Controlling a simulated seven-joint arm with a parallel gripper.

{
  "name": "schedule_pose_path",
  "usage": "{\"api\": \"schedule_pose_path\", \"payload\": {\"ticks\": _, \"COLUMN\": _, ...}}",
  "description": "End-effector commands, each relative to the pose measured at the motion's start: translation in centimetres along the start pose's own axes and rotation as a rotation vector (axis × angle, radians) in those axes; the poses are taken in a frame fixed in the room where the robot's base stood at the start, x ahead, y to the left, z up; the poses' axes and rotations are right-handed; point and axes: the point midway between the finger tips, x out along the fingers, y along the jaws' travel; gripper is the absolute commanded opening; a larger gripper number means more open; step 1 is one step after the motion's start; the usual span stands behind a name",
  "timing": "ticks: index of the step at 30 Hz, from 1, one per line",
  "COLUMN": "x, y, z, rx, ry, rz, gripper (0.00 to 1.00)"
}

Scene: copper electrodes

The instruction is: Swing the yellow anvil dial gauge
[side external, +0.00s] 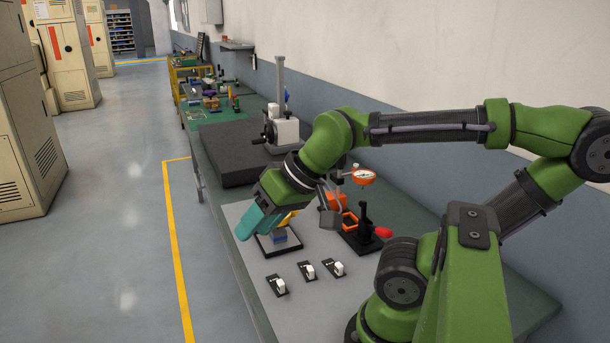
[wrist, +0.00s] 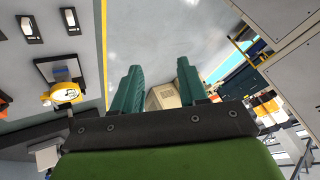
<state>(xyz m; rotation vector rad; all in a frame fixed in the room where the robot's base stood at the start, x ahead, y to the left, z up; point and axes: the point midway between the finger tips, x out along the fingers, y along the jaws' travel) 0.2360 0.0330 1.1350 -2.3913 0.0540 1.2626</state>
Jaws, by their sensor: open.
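The yellow dial gauge (wrist: 65,92) shows at the left of the wrist view, its round white face visible beside a black-framed base (wrist: 41,74). In the side view, only a bit of yellow (side external: 289,218) shows behind my gripper (side external: 246,230), above the base with a blue block (side external: 279,237). My gripper's teal fingers also show in the wrist view (wrist: 158,68), spread apart with nothing between them. They point out over the table edge and floor, and the gauge is off to their side, not touched. Most of the gauge is hidden in the side view.
An orange dial gauge (side external: 364,176) on a black stand is to the right, near a red-handled piece (side external: 383,232). Three small switches (side external: 309,270) lie on the grey mat (side external: 322,243) in front. A dark granite slab (side external: 228,150) is behind. The floor left of the table is clear.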

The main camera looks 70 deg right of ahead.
Motion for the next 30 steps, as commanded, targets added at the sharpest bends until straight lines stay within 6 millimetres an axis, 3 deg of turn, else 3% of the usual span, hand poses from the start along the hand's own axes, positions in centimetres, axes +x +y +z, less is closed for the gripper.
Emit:
{"api": "schedule_pose_path", "payload": {"ticks": 2, "x": 0.0, "y": 0.0, "z": 0.0, "rx": 0.0, "ry": 0.0, "rz": 0.0, "gripper": 0.44}}
{"api": "schedule_pose_path", "payload": {"ticks": 3, "x": 0.0, "y": 0.0, "z": 0.0, "rx": 0.001, "ry": 0.0, "rz": 0.0, "gripper": 0.5}}
{"api": "schedule_pose_path", "payload": {"ticks": 8, "x": 1.2, "y": 1.5, "z": -0.5, "rx": 0.056, "ry": -0.04, "rz": 0.045, "gripper": 0.5}}
{"api": "schedule_pose_path", "payload": {"ticks": 11, "x": 1.9, "y": 2.8, "z": -3.6, "rx": 0.127, "ry": -0.052, "rz": 0.089, "gripper": 0.5}}
{"api": "schedule_pose_path", "payload": {"ticks": 14, "x": 2.3, "y": 5.0, "z": -8.1, "rx": 0.221, "ry": -0.078, "rz": 0.148, "gripper": 0.5}}
{"api": "schedule_pose_path", "payload": {"ticks": 21, "x": 2.5, "y": 13.3, "z": -18.0, "rx": 0.464, "ry": -0.154, "rz": 0.315, "gripper": 0.5}}
{"api": "schedule_pose_path", "payload": {"ticks": 24, "x": 2.3, "y": 17.6, "z": -21.2, "rx": 0.566, "ry": -0.185, "rz": 0.391, "gripper": 0.5}}
{"api": "schedule_pose_path", "payload": {"ticks": 30, "x": 1.6, "y": 25.2, "z": -25.5, "rx": 0.756, "ry": -0.236, "rz": 0.541, "gripper": 0.5}}
